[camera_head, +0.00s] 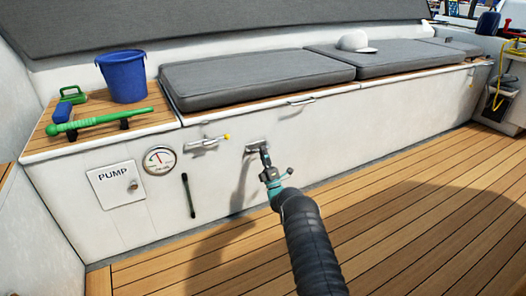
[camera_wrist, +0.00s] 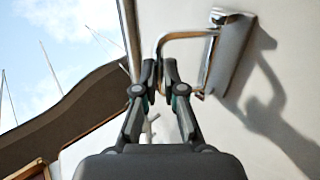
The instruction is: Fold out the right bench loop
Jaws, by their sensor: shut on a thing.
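The right bench loop (camera_head: 253,146) is a small chrome loop on a plate on the white bench front, to the right of a lever with a yellow tip. In the wrist view the loop (camera_wrist: 185,35) stands out from its plate (camera_wrist: 230,52), away from the wall. My gripper (camera_head: 265,155) reaches it from the front. In the wrist view my gripper (camera_wrist: 160,72) is shut on the loop's outer bar. The fingers hide part of that bar.
The yellow-tipped lever (camera_head: 209,143), gauge (camera_head: 159,160), black handle (camera_head: 188,195) and PUMP panel (camera_head: 117,185) are left of the loop. A lid handle (camera_head: 301,101) is above right. Grey cushions (camera_head: 255,75) and a blue bucket (camera_head: 122,77) top the bench. The deck (camera_head: 420,205) is clear.

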